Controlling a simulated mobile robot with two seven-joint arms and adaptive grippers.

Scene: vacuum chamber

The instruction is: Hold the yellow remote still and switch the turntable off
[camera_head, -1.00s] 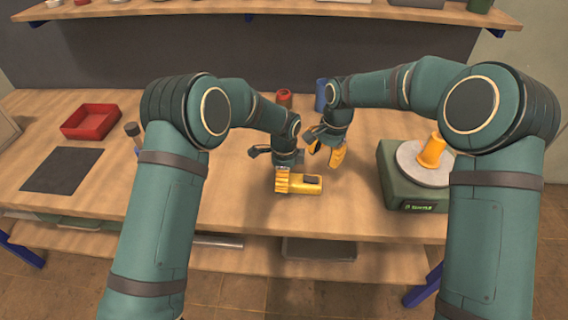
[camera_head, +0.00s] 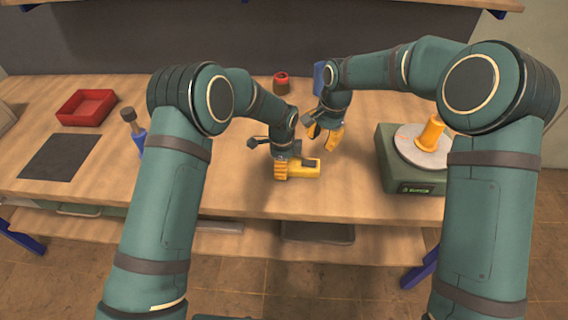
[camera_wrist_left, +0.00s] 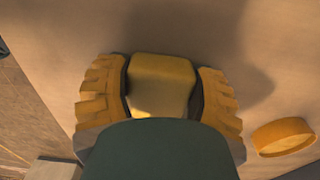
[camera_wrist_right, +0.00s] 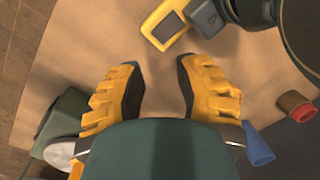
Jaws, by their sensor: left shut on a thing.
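The yellow remote (camera_head: 308,171) lies on the workbench, with a dark patch on its top. My left gripper (camera_head: 281,170) is shut on its left end. The left wrist view shows the remote (camera_wrist_left: 162,80) between the two yellow fingers. The remote also shows at the top of the right wrist view (camera_wrist_right: 163,24). My right gripper (camera_head: 324,134) is open and empty, above and behind the remote; its fingers stand apart in the right wrist view (camera_wrist_right: 158,90). The turntable (camera_head: 412,176) is a green box with a grey disc and a yellow part on top. Its front display shows small green text, unreadable.
A red tray (camera_head: 86,119), a dark mat (camera_head: 60,162) and a blue-handled tool (camera_head: 139,138) are at the left. The bench is clear between the remote and the turntable.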

